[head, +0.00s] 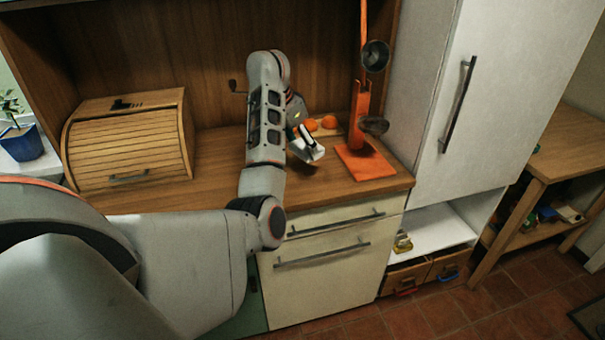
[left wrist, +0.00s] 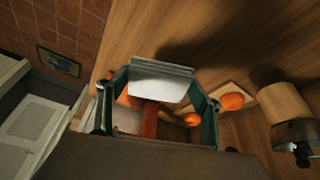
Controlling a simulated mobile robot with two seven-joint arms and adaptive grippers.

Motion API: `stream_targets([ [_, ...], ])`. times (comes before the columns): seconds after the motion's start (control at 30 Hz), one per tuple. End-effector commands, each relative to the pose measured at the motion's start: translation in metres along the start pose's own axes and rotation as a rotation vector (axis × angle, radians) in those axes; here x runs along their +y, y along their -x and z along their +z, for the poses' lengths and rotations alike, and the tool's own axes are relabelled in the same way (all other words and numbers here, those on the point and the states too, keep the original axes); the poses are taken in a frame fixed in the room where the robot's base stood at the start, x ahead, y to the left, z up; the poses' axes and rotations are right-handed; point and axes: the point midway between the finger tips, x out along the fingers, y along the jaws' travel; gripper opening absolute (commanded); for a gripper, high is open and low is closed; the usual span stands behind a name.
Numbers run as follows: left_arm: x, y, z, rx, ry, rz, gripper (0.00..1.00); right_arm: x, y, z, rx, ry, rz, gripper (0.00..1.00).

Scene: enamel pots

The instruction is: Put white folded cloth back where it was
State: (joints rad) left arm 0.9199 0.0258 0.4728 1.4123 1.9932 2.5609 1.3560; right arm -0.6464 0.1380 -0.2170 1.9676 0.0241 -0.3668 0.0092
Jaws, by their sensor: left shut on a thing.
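The white folded cloth (head: 311,152) is held above the wooden worktop (head: 219,170), left of the orange stand. My left gripper (head: 303,140) is shut on it. In the left wrist view the cloth (left wrist: 157,88) shows as a pale flat piece between the dark green-grey fingers. It looks clear of the worktop, and a dark shadow lies beside it. Much of the gripper is hidden behind my forearm in the head view. My right gripper is in neither view.
An orange stand (head: 366,165) with hanging dark ladles is close to the right of the cloth. Orange fruits (head: 328,122) lie behind it. A roll-top wooden box (head: 128,150) stands at the left. A tall white cabinet (head: 480,90) rises at the right.

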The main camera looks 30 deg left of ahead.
Motion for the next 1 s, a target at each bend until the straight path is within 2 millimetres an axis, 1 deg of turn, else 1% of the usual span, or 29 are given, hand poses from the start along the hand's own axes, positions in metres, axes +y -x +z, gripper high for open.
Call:
stream_targets([
  [0.03, 0.001, -0.013, 0.006, -0.003, -0.001, 0.001, 0.45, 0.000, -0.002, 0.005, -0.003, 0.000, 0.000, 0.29],
  [0.1, 0.001, -0.024, 0.010, -0.002, 0.000, 0.001, 0.45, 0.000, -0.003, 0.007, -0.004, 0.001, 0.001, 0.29],
  [0.2, 0.000, -0.033, 0.013, -0.001, 0.000, 0.001, 0.45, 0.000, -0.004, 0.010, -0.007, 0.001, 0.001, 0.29],
  [0.37, 0.000, -0.043, 0.018, -0.001, 0.000, 0.001, 0.45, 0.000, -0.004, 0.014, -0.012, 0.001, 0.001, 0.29],
  [0.5, 0.001, -0.063, 0.026, -0.003, 0.000, 0.002, 0.45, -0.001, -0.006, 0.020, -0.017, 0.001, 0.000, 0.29],
  [0.6, 0.001, -0.073, 0.030, -0.001, 0.000, 0.002, 0.45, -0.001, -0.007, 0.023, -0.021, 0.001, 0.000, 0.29],
  [0.7, 0.000, -0.076, 0.031, 0.000, 0.000, 0.000, 0.45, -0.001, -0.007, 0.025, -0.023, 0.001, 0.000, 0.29],
  [1.0, 0.000, -0.077, 0.032, 0.001, 0.000, 0.000, 0.45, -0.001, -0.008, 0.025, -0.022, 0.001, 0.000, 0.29],
])
